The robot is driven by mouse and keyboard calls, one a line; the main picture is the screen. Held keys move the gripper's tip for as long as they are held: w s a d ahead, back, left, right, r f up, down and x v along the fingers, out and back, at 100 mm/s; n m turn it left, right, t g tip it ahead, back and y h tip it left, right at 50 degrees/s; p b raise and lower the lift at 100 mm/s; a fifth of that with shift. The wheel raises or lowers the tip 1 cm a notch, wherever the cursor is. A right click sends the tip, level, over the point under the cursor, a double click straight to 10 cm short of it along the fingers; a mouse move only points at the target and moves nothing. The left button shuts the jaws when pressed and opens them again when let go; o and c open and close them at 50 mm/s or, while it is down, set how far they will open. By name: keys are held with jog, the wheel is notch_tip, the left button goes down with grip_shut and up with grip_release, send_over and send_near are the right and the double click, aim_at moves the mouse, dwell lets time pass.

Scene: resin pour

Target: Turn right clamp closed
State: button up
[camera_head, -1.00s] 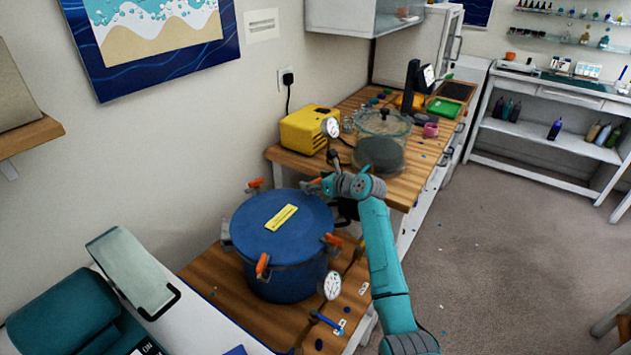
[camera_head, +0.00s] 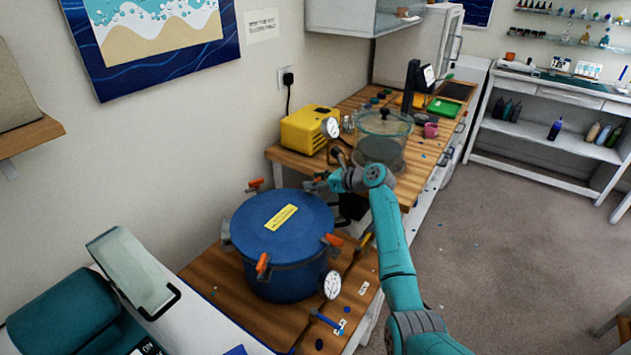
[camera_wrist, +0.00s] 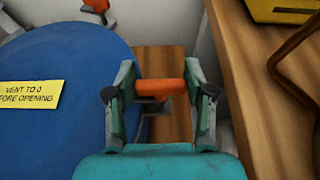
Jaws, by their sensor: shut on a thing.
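The blue pressure pot (camera_head: 285,225) stands on the wooden bench with its round lid on. The right clamp's orange handle (camera_wrist: 170,86) lies crosswise between my fingers in the wrist view, beside the pot's edge. In the head view my gripper (camera_head: 316,184) is at the pot's far right side and mostly hides that clamp. Other orange clamp handles show at the back left (camera_head: 255,183), the right front (camera_head: 333,240) and the front (camera_head: 262,263).
A yellow label (camera_wrist: 30,94) lies on the lid. A gauge (camera_head: 331,285) sticks out at the pot's front right. Behind my gripper stand a yellow compressor (camera_head: 305,130) and a glass chamber (camera_head: 382,145) on the higher bench. Carpeted floor (camera_head: 500,230) lies open at right.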

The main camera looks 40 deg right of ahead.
jog(key=o, duration=1.2)
jog(key=shift+v, duration=3.7)
jog(key=shift+s, duration=0.1)
